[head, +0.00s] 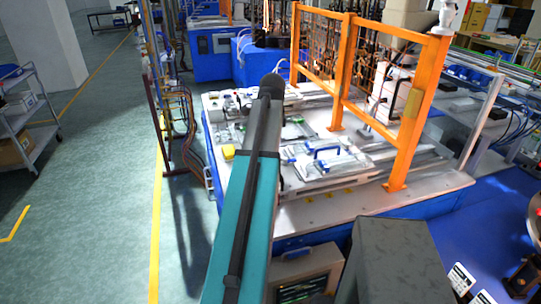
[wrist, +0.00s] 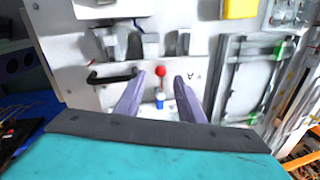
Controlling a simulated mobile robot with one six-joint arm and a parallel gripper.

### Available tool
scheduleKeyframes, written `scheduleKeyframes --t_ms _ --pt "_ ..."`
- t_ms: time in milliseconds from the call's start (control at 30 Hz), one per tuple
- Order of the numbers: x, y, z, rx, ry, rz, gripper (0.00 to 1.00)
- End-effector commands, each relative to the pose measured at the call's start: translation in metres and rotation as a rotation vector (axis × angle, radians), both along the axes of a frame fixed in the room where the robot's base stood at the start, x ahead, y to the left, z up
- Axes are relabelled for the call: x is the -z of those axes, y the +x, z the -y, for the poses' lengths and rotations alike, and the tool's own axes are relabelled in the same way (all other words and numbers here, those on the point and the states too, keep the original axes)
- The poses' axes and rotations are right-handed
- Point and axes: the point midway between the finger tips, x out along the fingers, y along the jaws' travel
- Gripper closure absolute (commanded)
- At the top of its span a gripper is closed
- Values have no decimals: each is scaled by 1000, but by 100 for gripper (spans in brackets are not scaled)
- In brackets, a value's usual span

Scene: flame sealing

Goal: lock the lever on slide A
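In the wrist view a small lever with a red ball knob (wrist: 160,71) and a blue base (wrist: 160,98) stands on a light panel. My gripper (wrist: 161,76) is open and empty, its two purple fingers on either side of the lever in the picture. I cannot tell how near the fingertips are to the knob, or whether they touch it. A black bar handle (wrist: 112,79) is left of the lever. No label for slide A is readable. In the head view my teal arm hides the gripper and lever.
A framed fixture with green parts (wrist: 246,75) lies right of the fingers, and a yellow block (wrist: 240,8) is at the top. In the head view, a fixture with a blue handle (head: 327,152) and an orange guard frame (head: 407,125) stand right of my arm. Open floor (head: 110,150) is left.

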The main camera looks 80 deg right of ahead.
Motion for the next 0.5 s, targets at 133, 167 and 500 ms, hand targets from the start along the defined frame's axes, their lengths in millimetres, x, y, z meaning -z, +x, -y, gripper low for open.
scheduleKeyframes --t_ms 133,167,500 --pt "-15 -1 -2 0 -2 1 65" --pt "-18 -1 -3 0 -2 1 65" --pt "-54 -5 -9 1 -1 0 65"
